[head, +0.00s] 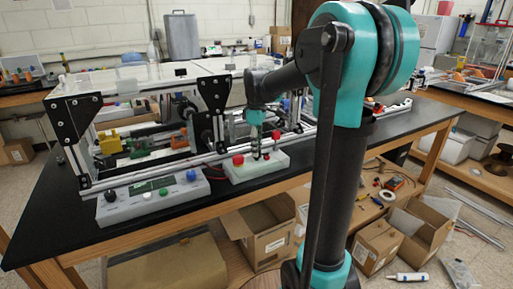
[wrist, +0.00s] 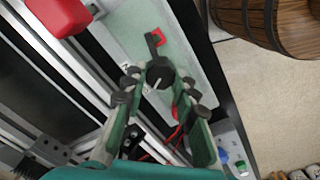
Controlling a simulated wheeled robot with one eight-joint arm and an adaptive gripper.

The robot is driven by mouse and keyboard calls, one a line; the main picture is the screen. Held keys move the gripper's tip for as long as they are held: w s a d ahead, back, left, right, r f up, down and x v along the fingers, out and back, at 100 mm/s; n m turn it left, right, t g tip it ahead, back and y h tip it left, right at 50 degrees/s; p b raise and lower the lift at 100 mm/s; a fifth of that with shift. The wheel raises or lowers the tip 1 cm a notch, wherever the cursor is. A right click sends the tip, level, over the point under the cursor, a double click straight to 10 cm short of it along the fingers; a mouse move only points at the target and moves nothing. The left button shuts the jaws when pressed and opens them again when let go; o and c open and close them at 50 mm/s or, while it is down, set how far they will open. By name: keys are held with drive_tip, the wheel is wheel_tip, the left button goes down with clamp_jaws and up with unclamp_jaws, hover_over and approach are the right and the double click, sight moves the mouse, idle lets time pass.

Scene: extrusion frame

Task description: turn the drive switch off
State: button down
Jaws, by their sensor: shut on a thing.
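A pale switch box (head: 240,174) stands at the front edge of the black bench in the head view, with red knobs on top. My gripper (head: 256,153) points down over the middle of this box. In the head view the knob is hidden by the fingers.
A second panel (head: 150,208) with blue, green and black knobs stands to the left. The extrusion frame (head: 150,172) runs close behind both boxes. In the wrist view, a large red knob (wrist: 58,14) and a small black lever on a red patch (wrist: 155,42) are near.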

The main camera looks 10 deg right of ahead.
drive_tip(key=shift+n, duration=1.3)
drive_tip(key=c, duration=1.2)
unclamp_jaws()
wheel_tip(320, 180, up, 12)
